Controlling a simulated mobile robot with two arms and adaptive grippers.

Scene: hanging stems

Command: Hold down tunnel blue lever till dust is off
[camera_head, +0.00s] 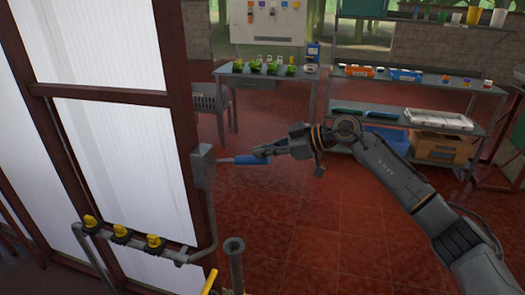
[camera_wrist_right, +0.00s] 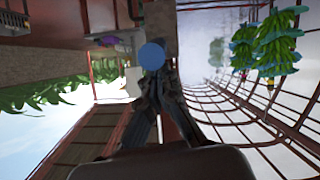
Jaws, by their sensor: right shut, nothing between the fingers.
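The blue lever (camera_head: 250,160) sticks out to the right, nearly level, from a grey box (camera_head: 203,165) on a dark red post. In the right wrist view its blue round end (camera_wrist_right: 152,56) shows just past my fingertips. My right gripper (camera_head: 264,151) is shut and empty, with its tips at the outer end of the lever, seemingly just over it. I cannot tell whether they touch. In the right wrist view the gripper (camera_wrist_right: 154,84) partly covers the lever. My left gripper is not in view. No dust can be made out.
White panels (camera_head: 125,130) in a dark red frame stand at left. Yellow-handled valves (camera_head: 122,231) on a grey pipe lie below the box. Behind are a table with potted plants (camera_head: 273,68) and a shelf rack (camera_head: 415,80). The red tiled floor between is clear.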

